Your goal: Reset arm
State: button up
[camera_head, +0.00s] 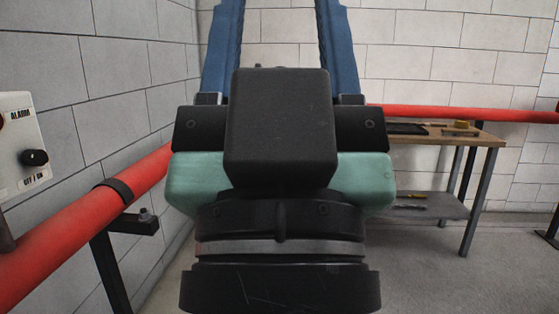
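My gripper (280,20) fills the middle of the head view, seen from behind and pointing up and away. Its body is black with teal sides, and a large black block covers its centre. Two blue fingers stand wide apart, with only the pale block wall showing between them. The fingers run to the top edge of the view, where their tips are cut off or hard to make out. The gripper is open and I see nothing held in it.
A red pipe (85,215) on black brackets runs along the left wall; another red stretch (450,114) crosses behind. A control box (22,145) with a black knob is at far left. A wooden-topped workbench (470,138) with tools stands right. Grey floor lies open at lower right.

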notch_tip(320, 180, up, 30)
jog(key=p, duration=2.8)
jog(key=shift+r, duration=0.15)
